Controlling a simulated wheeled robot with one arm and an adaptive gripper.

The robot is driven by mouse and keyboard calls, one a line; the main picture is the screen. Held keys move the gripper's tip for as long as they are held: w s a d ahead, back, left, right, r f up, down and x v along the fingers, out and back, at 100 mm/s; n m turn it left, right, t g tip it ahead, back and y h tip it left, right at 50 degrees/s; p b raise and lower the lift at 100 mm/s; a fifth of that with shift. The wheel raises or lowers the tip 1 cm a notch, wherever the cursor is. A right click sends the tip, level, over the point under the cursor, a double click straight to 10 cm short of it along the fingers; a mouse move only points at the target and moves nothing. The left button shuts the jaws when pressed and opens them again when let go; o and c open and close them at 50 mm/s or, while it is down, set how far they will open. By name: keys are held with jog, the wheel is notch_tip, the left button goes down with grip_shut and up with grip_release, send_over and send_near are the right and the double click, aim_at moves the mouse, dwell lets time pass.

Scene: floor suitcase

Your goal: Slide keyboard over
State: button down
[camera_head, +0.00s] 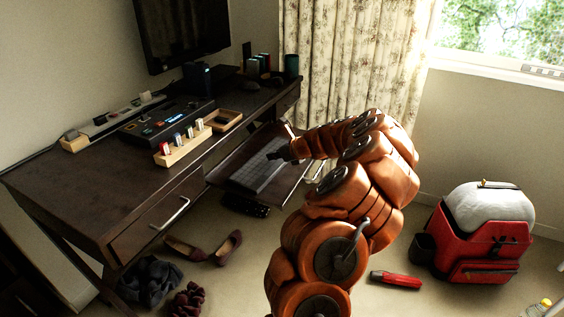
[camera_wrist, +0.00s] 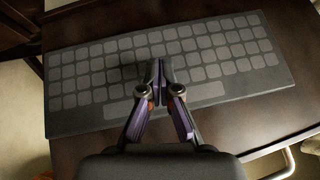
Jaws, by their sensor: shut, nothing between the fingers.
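The keyboard (camera_head: 257,176) is dark grey with lighter keys and lies on the pulled-out dark wooden tray (camera_head: 217,176) under the desk. In the wrist view the keyboard (camera_wrist: 235,60) spans most of the picture, slightly tilted, with the tray (camera_wrist: 250,135) bare in front of it. My gripper (camera_head: 279,157) reaches over the keyboard from the right in the head view. In the wrist view my gripper (camera_wrist: 162,72) is shut and empty, its fingertips over the middle of the keys. I cannot tell whether the fingertips touch the keyboard. They hide part of the keys and the front edge.
The desk (camera_head: 90,190) stands above the tray, with a drawer and silver handle (camera_head: 170,214). A black object (camera_head: 245,205) lies below the tray. Shoes (camera_head: 228,247), a red tool (camera_head: 395,280) and a red suitcase (camera_head: 490,240) are on the floor. Bare floor lies between.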

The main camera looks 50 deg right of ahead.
aim_at(261, 157)
jog(key=w, duration=0.2)
jog(key=w+f+b, duration=0.1)
jog(key=shift+w+a, duration=0.1)
jog(key=shift+w, duration=0.25)
jog(key=shift+s+f+p, duration=0.1)
jog(key=shift+f+p, duration=0.25)
